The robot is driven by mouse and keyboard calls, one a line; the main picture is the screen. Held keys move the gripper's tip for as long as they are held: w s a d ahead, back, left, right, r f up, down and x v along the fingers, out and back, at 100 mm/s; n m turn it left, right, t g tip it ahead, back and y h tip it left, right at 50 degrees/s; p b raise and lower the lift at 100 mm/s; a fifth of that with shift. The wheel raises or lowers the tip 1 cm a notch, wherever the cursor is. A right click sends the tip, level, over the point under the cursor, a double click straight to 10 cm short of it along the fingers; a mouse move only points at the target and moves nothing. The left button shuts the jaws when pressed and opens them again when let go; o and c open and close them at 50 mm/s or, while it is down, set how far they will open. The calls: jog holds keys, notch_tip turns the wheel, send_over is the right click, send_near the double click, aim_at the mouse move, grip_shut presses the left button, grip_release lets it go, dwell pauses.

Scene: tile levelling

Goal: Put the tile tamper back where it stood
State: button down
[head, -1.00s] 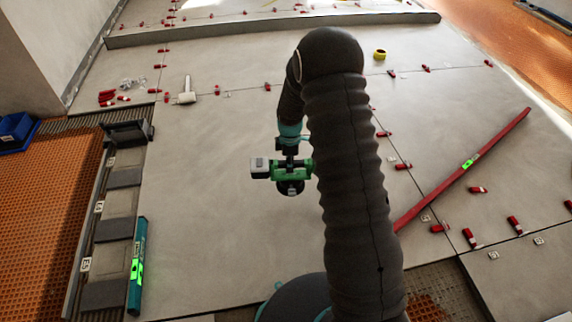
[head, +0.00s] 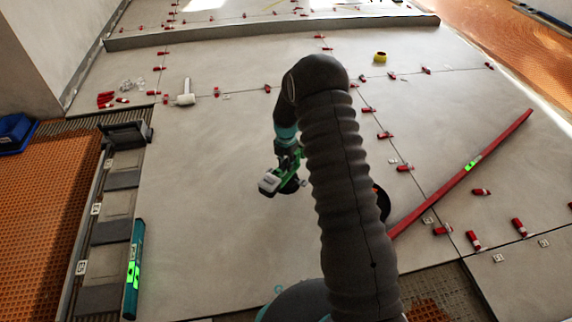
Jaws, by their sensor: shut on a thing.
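The tile tamper (head: 270,183), a green tool with a pale grey block on one end and a black round pad beneath, hangs at the end of my arm over the large grey tile. My gripper (head: 287,159) is shut on the tamper; its fingers are small and partly hidden. The tamper is turned at an angle, with its pale block towards the lower left. I cannot tell whether its pad touches the tile.
A rack (head: 119,205) with a teal level (head: 133,268) stands left. A white mallet (head: 186,94) and red wedges (head: 105,99) lie behind. A long red bar (head: 473,163) lies right. A dark round thing (head: 383,203) is half hidden by my arm. The central tile is largely clear.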

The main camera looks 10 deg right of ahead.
aim_at(286, 173)
jog(key=shift+f+b, duration=1.3)
jog(key=shift+f, duration=1.3)
jog(key=shift+w+f+b, duration=0.1)
jog(key=shift+f+b, duration=0.55)
jog(key=shift+f, duration=0.1)
dwell(0.6)
jog(key=c, duration=0.9)
grip_release()
jog(key=shift+f, duration=0.1)
notch_tip(286, 173, up, 12)
jog(key=shift+r, duration=0.1)
